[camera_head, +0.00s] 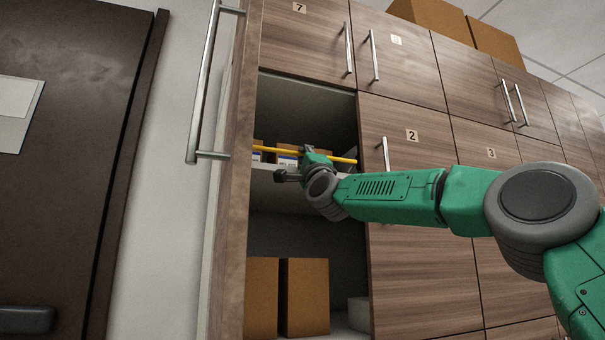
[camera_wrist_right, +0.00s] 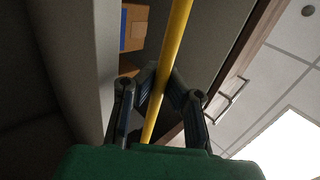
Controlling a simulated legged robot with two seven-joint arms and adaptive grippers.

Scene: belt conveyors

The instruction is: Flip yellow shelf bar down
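The yellow shelf bar (camera_head: 345,160) runs across the front of the open compartment in the head view, just above the middle shelf's edge. It also crosses the right wrist view as a long yellow rod (camera_wrist_right: 174,40). My right gripper (camera_head: 303,158) is at the middle of the bar. In the right wrist view its two fingers (camera_wrist_right: 161,80) lie on either side of the bar, tips drawn in close against it, so it looks shut on the bar. The gripper hides part of the bar in the head view. My left gripper is not in view.
Boxes with labels (camera_head: 287,160) stand on the shelf behind the bar. Brown boxes (camera_head: 305,297) stand in the lower compartment. An open cabinet door with a long handle (camera_head: 203,85) is at the left; closed cabinet doors (camera_head: 415,180) are at the right.

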